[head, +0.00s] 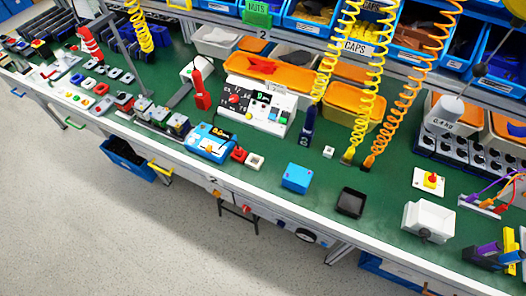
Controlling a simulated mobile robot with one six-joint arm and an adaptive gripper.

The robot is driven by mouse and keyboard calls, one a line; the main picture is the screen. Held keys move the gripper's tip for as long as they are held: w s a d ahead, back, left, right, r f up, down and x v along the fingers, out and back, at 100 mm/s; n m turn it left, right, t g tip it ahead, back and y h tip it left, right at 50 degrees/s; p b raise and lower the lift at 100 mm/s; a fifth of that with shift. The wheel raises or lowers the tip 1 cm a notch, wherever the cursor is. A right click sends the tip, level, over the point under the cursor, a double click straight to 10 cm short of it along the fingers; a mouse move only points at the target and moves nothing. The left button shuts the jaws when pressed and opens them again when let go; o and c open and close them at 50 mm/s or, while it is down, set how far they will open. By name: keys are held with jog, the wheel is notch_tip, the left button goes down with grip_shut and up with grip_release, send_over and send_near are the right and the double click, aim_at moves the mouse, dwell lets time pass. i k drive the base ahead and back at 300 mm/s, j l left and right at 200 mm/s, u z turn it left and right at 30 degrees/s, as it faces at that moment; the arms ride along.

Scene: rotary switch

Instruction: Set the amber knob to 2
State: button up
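No clear amber knob with a readable scale shows in the head view. My gripper is not in view.
The green bench carries a blue box (296,178), a black tray (351,202), a white box with a dark knob (429,220) and a yellow-based red button (430,181). Coiled yellow and orange cords (395,90) hang over the bench. Grey floor (90,220) in front is clear.

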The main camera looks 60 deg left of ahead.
aim_at(217, 194)
jog(key=u, duration=2.7)
